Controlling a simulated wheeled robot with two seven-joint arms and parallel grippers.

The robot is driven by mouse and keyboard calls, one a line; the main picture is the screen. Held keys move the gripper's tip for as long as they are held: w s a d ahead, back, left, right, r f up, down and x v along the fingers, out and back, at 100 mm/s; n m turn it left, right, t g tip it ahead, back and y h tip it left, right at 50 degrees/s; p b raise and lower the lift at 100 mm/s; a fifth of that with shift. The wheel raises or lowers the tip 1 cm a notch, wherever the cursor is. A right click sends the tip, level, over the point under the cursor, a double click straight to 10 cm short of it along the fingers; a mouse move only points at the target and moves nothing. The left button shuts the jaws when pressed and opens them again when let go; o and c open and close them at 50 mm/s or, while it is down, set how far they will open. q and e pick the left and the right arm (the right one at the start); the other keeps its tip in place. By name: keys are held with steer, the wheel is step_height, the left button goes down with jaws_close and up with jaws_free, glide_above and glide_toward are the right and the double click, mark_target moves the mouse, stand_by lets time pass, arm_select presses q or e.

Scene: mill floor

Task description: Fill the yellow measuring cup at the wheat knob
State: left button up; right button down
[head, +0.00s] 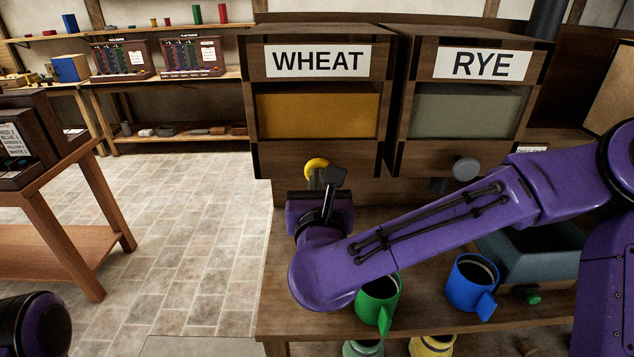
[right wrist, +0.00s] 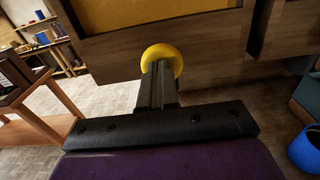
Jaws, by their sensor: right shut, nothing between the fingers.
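The wheat bin (head: 265,160) has a round yellow knob (head: 315,167) low on its front. My right gripper (head: 328,180) is shut and empty, its fingertips at the knob. In the right wrist view the closed fingers (right wrist: 158,85) overlap the yellow knob (right wrist: 162,52); whether they press on it I cannot tell. A yellow object (head: 432,345) shows at the bottom edge, cut off by the frame; I cannot tell if it is the measuring cup. My right arm hides the table below the knob. My left gripper is not in view.
A green mug (head: 377,298) and a blue mug (head: 472,285) stand on the table under my right arm. The rye bin (head: 400,155) with a grey knob (head: 466,168) is to the right. A blue-grey tray (head: 540,265) sits at right. Open floor lies left.

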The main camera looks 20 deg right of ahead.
steer(key=b+x, duration=0.1)
steer(key=x, duration=0.2)
steer(key=shift+d, duration=0.1)
steer(key=shift+r, duration=0.15)
steer(key=shift+r, duration=0.15)
stand_by(1.1)
stand_by(4.9)
steer(key=b+v, duration=0.5)
steer(key=v, duration=0.9)
